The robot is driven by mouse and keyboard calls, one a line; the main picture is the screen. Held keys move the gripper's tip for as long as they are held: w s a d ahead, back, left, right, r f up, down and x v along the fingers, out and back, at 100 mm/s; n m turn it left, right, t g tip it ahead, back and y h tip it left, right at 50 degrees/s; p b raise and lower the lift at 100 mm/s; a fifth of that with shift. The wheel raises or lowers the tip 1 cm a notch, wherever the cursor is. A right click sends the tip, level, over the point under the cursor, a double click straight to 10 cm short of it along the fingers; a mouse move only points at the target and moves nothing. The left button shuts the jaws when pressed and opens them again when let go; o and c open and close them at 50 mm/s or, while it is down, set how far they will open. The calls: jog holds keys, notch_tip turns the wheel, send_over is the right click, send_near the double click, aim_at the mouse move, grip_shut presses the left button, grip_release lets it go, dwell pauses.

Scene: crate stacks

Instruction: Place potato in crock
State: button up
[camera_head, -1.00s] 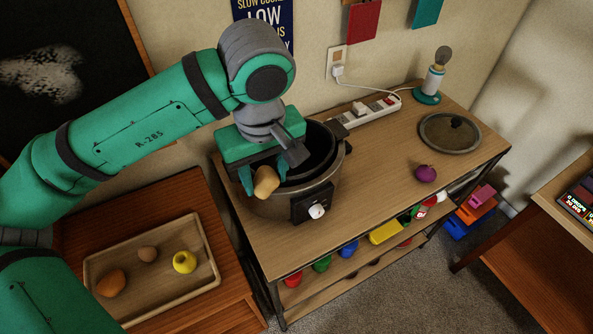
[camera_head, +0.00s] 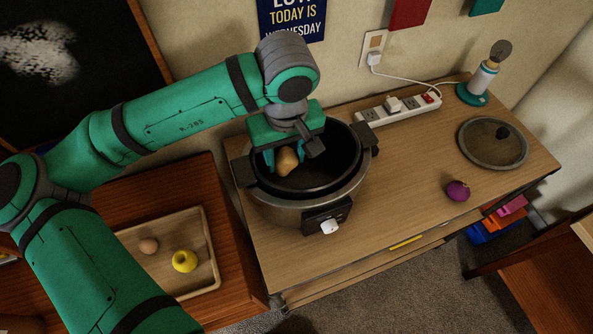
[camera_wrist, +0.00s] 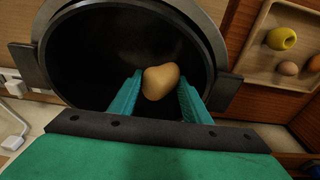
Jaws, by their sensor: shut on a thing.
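My gripper (camera_head: 285,161) is shut on a tan potato (camera_head: 287,163). The potato also shows between the teal fingers in the wrist view (camera_wrist: 160,82). The crock (camera_head: 335,192) is a dark, round slow-cooker pot, open at the top, on the wooden table. The gripper and potato are over the left part of its opening. In the wrist view the potato lies against the dark inside of the crock (camera_wrist: 215,45). I cannot tell whether it is below the rim.
The glass lid (camera_head: 492,152), a purple onion (camera_head: 457,191), a power strip (camera_head: 400,110) and a lamp (camera_head: 480,85) are on the table.

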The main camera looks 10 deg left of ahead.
aim_at(288, 162)
jog(key=f, duration=0.3)
jog(key=shift+s+d+f, duration=0.15)
jog(key=shift+d+f, duration=0.05)
jog(key=shift+f, duration=0.15)
jog(key=shift+a+f, duration=0.1)
jog(key=shift+f, duration=2.1)
jog(key=o, duration=1)
jog(key=shift+f, duration=0.1)
jog(key=r, duration=0.8)
jog(key=s+r, duration=0.1)
jog(key=r, duration=0.3)
jog(key=shift+d+r, duration=0.1)
jog(key=shift+d, duration=0.3)
